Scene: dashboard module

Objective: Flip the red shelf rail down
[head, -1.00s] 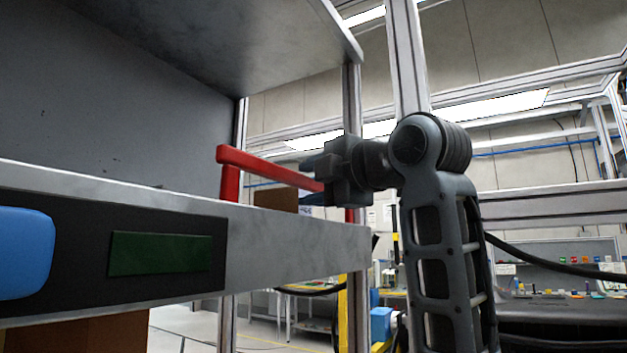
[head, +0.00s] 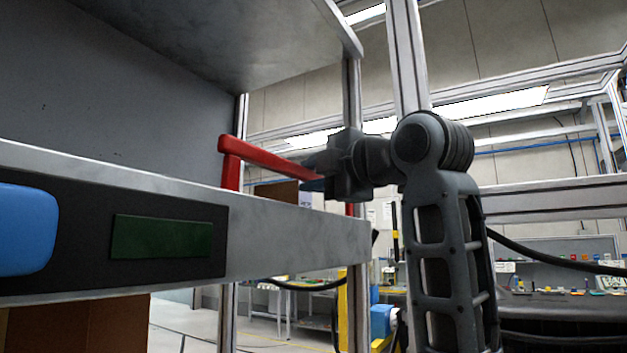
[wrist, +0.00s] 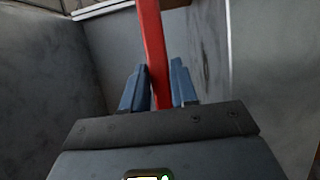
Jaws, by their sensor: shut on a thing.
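The red shelf rail (head: 262,157) stands raised above the right end of the grey shelf (head: 290,226) in the head view. Its upright post is at the left and its bar runs right to my gripper (head: 318,178). In the wrist view the red rail (wrist: 153,45) passes between the two blue fingers of my gripper (wrist: 158,88). My gripper is shut on the rail's bar. The gripper body hides the bar's right end in the head view.
A dark panel with a green plate (head: 161,237) and a blue block (head: 24,230) is on the shelf's front. A grey upper shelf (head: 220,45) hangs above. A metal frame post (head: 408,60) stands behind my arm. A brown box (head: 275,191) shows behind the rail.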

